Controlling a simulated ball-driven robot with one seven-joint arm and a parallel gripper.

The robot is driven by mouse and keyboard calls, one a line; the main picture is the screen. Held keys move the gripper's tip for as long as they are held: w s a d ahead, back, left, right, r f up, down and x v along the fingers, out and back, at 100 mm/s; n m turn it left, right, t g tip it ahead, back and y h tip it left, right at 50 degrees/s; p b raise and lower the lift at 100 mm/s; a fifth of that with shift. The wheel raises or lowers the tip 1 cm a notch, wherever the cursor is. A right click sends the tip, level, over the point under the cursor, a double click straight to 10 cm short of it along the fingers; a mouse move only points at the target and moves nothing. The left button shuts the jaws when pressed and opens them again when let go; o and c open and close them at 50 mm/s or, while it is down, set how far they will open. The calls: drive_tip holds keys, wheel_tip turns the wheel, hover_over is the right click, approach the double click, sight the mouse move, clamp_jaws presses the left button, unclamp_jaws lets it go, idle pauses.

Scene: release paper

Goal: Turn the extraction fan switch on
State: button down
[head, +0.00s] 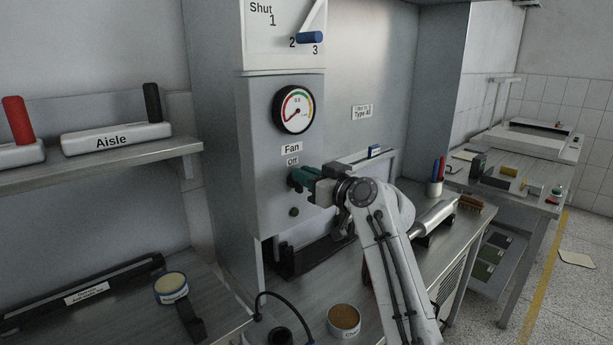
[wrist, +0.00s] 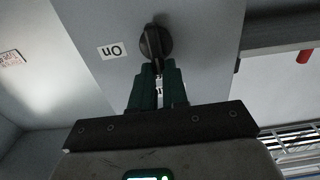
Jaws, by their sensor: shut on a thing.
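The fan switch is a black rotary knob (wrist: 155,42) on the grey panel (head: 262,150), below the "Fan" label (head: 291,148) and the "Off" label (head: 293,161). An "On" label (wrist: 110,50) shows upside down beside the knob in the wrist view. My gripper (head: 296,178) has green fingers and reaches the panel from the right. In the wrist view my gripper (wrist: 157,66) is shut on the knob's near part. In the head view the fingers hide most of the knob, so its exact setting is hard to tell.
A round gauge (head: 294,110) sits above the switch, and a blue-handled lever (head: 311,38) higher up. A small dark round fitting (head: 294,212) is below it. A shelf (head: 95,165) juts out at left. A tin (head: 343,320) and a pen cup (head: 434,188) stand on the bench.

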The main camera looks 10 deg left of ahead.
drive_tip(key=shift+m, duration=0.3)
drive_tip(key=m, duration=0.5)
drive_tip(key=w+d+f+m+p, duration=0.1)
drive_tip(key=m, duration=0.5)
drive_tip(key=w+f+m+p, duration=0.1)
drive_tip(key=m, duration=0.5)
drive_tip(key=shift+d+f, duration=0.25)
drive_tip(key=shift+d, duration=0.05)
drive_tip(key=shift+m, duration=0.3)
drive_tip(key=shift+f, duration=0.1)
drive_tip(key=c, duration=1.1)
unclamp_jaws()
drive_tip(key=shift+c, duration=0.2)
drive_tip(key=b+v, duration=0.1)
drive_tip(key=v, duration=0.9)
drive_tip(key=shift+s+d+b, duration=0.3)
drive_tip(key=shift+b, duration=0.05)
